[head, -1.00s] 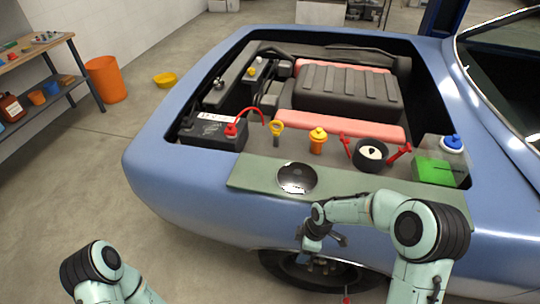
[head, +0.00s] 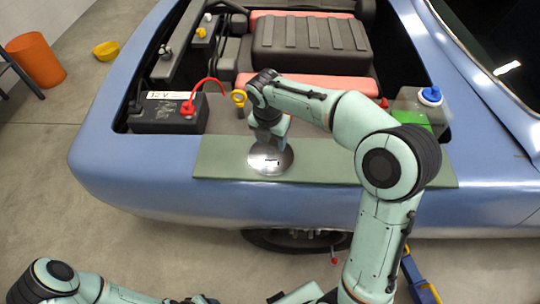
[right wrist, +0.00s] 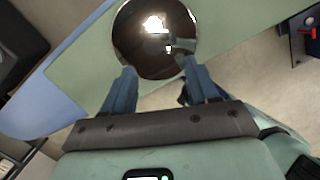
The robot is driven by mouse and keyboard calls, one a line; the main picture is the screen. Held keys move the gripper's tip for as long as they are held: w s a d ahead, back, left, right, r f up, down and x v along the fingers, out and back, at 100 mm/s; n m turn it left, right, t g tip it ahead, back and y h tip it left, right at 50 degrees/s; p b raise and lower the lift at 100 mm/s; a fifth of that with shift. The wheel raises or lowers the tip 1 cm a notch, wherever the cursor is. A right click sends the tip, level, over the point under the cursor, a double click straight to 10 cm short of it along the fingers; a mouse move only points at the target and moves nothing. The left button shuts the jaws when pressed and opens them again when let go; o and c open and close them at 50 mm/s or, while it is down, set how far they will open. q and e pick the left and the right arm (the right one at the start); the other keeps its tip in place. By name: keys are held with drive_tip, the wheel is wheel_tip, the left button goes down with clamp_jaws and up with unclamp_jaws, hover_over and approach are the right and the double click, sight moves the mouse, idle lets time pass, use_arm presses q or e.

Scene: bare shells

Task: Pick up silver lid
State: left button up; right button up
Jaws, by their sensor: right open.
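The silver lid (head: 284,164) is a round, shiny disc lying on the green mat (head: 340,171) on the car's front edge. In the right wrist view the lid (right wrist: 155,30) is at the top, just ahead of the fingers. My right gripper (head: 270,144) is over the lid and hides part of it in the head view. Its two blue fingers (right wrist: 160,72) are spread with nothing between them, near the lid's near rim. Whether they touch the lid is unclear.
A black battery (head: 168,113) with a red cable stands left of the mat. A yellow-ringed dipstick (head: 238,98) stands close behind my right gripper. A blue-capped reservoir (head: 431,95) is at the right.

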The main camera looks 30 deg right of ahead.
sight(271, 150)
drive_tip(key=f, duration=0.2)
drive_tip(key=w+f, duration=0.1)
drive_tip(key=f, duration=0.1)
drive_tip(key=w+f, duration=0.1)
drive_tip(key=f, duration=0.2)
drive_tip(key=shift+d, duration=0.4)
drive_tip(key=shift+s+r, duration=0.1)
drive_tip(key=shift+r, duration=0.05)
clamp_jaws()
